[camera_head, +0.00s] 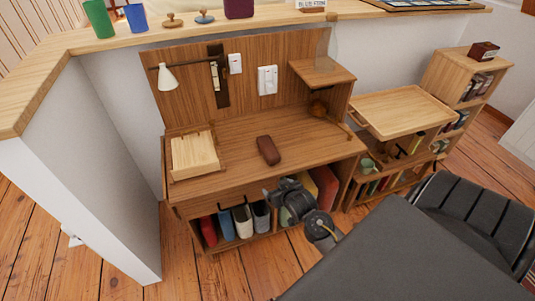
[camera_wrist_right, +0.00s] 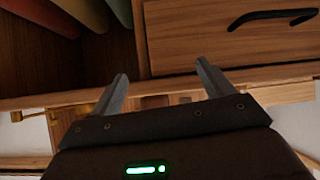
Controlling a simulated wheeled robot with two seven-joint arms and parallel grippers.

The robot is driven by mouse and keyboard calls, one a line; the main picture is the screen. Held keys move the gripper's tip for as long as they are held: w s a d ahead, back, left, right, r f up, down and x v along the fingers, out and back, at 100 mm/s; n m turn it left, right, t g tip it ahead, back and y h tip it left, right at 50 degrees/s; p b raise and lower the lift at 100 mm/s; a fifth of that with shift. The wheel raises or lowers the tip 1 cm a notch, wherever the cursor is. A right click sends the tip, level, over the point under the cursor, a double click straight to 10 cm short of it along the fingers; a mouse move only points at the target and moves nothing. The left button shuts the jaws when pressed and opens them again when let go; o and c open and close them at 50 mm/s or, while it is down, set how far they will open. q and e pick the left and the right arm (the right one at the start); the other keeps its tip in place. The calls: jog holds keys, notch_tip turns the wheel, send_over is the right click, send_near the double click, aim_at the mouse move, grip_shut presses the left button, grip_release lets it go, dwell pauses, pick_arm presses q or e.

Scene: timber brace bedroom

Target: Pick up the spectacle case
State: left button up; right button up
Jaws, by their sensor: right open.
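The spectacle case (camera_head: 268,150) is a dark reddish-brown, rounded, oblong case. It lies on the wooden desk top (camera_head: 226,186), near the middle, in the head view. My right gripper (camera_head: 269,190) is by the front edge of the desk, nearer to me than the case and apart from it. In the right wrist view the two fingers of this gripper (camera_wrist_right: 163,82) are spread with nothing between them. The case does not show in the right wrist view. My left gripper is in neither view.
A light wooden box (camera_head: 195,154) stands left of the case, and a raised shelf (camera_head: 322,71) to its right. A wall lamp (camera_head: 167,78) hangs behind. A drawer (camera_wrist_right: 230,35) shows in the wrist view. Desk around the case is clear.

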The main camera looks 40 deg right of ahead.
jog(key=shift+t, duration=0.4)
jog(key=r, duration=0.2)
jog(key=w+d+r, duration=0.1)
jog(key=r, duration=0.1)
jog(key=shift+b, duration=0.3)
jog(key=m+t+h, duration=0.1)
jog(key=m+t, duration=0.1)
send_near(272, 152)
jog(key=shift+n+g, duration=0.3)
jog(key=shift+r+b+x, duration=0.2)
jog(key=shift+b+x, duration=0.05)
jog(key=shift+x, duration=1.3)
jog(key=shift+r+b+x, duration=0.15)
jog(key=shift+b+x, duration=0.05)
jog(key=shift+x, duration=1.3)
jog(key=x, duration=0.4)
jog(key=shift+w+a+f, duration=0.1)
jog(key=shift+w+f, duration=0.05)
jog(key=shift+w+d+f, duration=0.2)
jog(key=shift+w, duration=0.3)
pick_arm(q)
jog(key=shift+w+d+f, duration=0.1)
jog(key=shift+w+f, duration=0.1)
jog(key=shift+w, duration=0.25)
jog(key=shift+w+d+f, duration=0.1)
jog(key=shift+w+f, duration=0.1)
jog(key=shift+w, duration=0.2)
pick_arm(e)
jog(key=c, duration=1.1)
